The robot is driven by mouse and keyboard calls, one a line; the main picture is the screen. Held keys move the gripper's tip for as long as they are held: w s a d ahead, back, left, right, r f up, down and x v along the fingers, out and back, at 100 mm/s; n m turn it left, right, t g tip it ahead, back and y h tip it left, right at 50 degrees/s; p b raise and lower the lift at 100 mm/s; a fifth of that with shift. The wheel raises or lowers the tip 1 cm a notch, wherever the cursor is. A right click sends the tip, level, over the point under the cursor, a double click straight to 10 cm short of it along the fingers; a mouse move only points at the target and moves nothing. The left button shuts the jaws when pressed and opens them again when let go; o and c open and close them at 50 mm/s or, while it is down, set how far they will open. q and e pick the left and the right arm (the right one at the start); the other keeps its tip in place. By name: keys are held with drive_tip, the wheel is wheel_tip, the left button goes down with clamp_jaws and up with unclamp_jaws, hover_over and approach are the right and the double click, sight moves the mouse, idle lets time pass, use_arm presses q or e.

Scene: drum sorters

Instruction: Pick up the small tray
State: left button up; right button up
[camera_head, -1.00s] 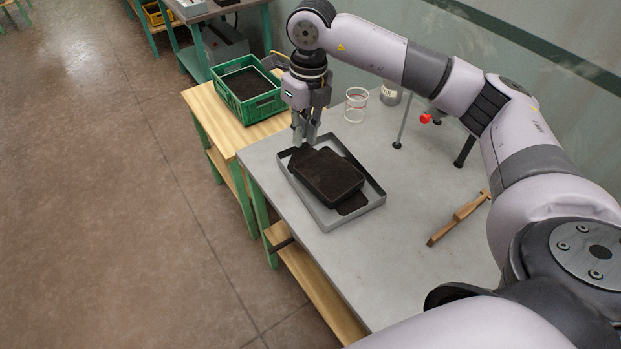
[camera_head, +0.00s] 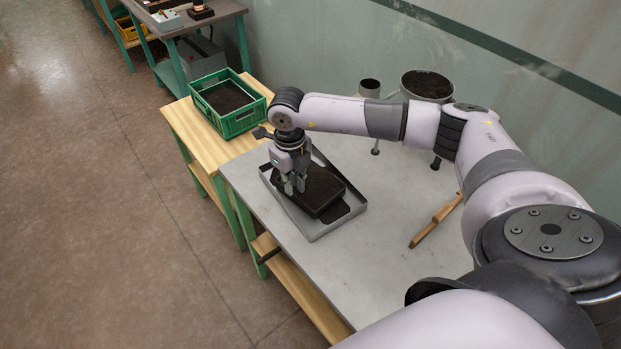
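A shallow grey metal tray (camera_head: 312,235) lies on the grey-topped table. A smaller dark, rounded rectangular tray-like block (camera_head: 322,191) sits inside it, slightly askew, on a flat dark piece (camera_head: 336,213) that sticks out at the near right. I cannot tell which of these is the small tray. My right gripper (camera_head: 294,190) points down over the left part of the dark block and hides some of it. Its fingertips look close to the block's top; I cannot tell whether they touch or how far apart they are. My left gripper is not in view.
A green crate (camera_head: 237,123) with dark material stands on the wooden table at the back left. A wooden-handled tool (camera_head: 436,220) lies to the right. A round sieve-like pan of dark material (camera_head: 427,84) stands behind my arm. The grey table's near part is clear.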

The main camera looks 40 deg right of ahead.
sight(294, 196)
drive_tip(key=shift+s+f+p, duration=0.15)
drive_tip(key=shift+f+p, duration=0.45)
drive_tip(key=shift+f, duration=1.65)
clamp_jaws()
drive_tip(key=shift+r, duration=0.15)
